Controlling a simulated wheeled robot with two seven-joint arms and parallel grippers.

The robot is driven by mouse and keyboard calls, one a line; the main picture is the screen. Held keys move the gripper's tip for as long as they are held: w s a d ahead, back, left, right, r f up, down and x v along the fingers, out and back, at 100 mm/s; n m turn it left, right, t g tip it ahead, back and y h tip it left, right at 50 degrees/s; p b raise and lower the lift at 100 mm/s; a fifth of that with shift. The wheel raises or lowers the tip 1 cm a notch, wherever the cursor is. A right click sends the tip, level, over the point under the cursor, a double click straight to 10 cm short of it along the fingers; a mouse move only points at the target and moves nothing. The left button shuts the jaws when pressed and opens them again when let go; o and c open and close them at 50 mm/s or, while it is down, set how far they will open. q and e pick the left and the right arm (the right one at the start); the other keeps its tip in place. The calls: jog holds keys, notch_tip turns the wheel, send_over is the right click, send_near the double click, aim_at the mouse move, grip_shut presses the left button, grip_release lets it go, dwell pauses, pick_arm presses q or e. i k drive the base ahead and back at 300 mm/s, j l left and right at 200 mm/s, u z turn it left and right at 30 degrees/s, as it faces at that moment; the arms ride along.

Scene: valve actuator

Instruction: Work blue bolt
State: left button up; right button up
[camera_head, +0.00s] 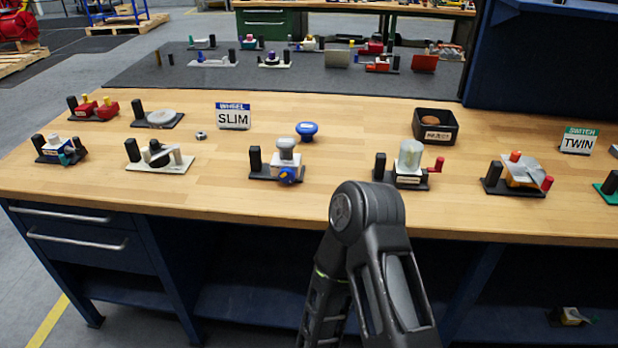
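I cannot tell for certain which part is the blue bolt. One valve unit (285,158) stands near the front middle of the wooden bench, with a grey cap on top, a black post at its left and a blue round part (289,175) low on its front. A loose blue knob (307,130) sits on the bench just behind it, apart from it. A dark arm of mine rises at the bottom centre, its bent joint in front of the bench edge. Neither gripper shows in the view, and nothing is seen touching the valve unit.
Other units stand along the bench, including one with a clear cylinder (410,158) and an orange one (522,172). A SLIM sign (233,117), a small nut (201,135) and a black bin (435,126) are farther back. Bare wood separates them.

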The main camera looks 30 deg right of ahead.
aim_at(287, 175)
jog(key=k+l, duration=0.15)
jog(key=l, duration=0.2)
jog(key=k+l, duration=0.15)
jog(key=l, duration=0.2)
jog(key=k+l, duration=0.15)
jog(key=l, duration=0.2)
jog(key=k+l, duration=0.15)
jog(key=l, duration=0.2)
